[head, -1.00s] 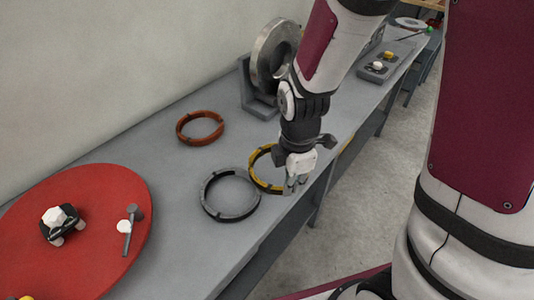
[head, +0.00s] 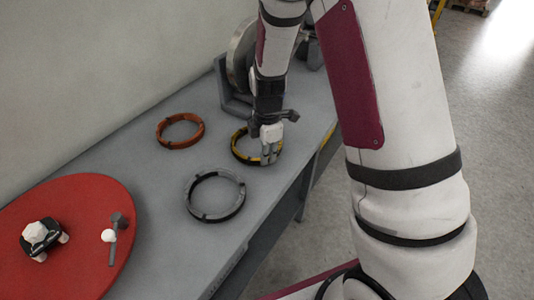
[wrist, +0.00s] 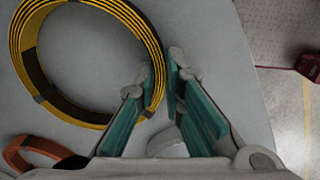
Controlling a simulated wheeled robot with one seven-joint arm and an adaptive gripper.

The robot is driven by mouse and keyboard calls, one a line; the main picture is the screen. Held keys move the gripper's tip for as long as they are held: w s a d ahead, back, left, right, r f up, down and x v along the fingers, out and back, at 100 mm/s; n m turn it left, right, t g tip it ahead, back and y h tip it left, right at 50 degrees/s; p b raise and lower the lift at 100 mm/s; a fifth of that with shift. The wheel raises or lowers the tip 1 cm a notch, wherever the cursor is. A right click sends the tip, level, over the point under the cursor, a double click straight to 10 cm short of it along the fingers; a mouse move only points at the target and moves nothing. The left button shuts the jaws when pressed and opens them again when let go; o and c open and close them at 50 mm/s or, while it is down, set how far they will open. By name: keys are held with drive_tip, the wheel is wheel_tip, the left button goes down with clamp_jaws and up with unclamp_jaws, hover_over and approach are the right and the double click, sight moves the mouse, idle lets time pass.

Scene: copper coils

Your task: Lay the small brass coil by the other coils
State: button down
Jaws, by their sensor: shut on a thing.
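The small brass coil (head: 235,149) is a yellow ring with dark bands. My gripper (head: 268,160) is shut on its near right side. In the wrist view the brass coil (wrist: 153,50) fills the upper left, and its rim passes between the fingertips (wrist: 163,72). I cannot tell whether it touches the bench. A grey coil (head: 188,200) with dark bands lies in front of it and to its left, apart from it. An orange copper coil (head: 178,146) lies to the left, further back, and part of an orange coil (wrist: 15,156) shows at the wrist view's lower left.
The grey bench (head: 160,200) runs along the wall. A red round mat (head: 85,215) at the left bears a small black-and-white device and a hammer-like tool. A large metal ring on a grey stand (head: 230,100) is behind my gripper, partly hidden. The bench between the coils is bare.

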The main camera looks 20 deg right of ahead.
drive_tip(key=shift+f, duration=0.1)
drive_tip(key=c, duration=1.7)
unclamp_jaws()
wheel_tip(320, 180, up, 12)
drive_tip(key=s+r+m+t, duration=0.2)
drive_tip(key=s+r+m, duration=0.6)
drive_tip(key=s+r, duration=0.3)
drive_tip(key=shift+s+d+r+m+t, duration=0.2)
drive_tip(key=shift+s+r+m+t, duration=0.45)
drive_tip(key=shift+s+m, duration=1.25)
drive_tip(key=shift+s+d+r+m+t, duration=0.2)
drive_tip(key=shift+s+r+m, duration=0.7)
drive_tip(key=shift+s+m, duration=1)
drive_tip(key=shift+s+d+r+m+t, duration=0.2)
drive_tip(key=shift+s+r+m+t, duration=0.45)
drive_tip(key=shift+s+m, duration=1.25)
drive_tip(key=shift+s+r+n, duration=0.2)
drive_tip(key=shift+s+n, duration=0.3)
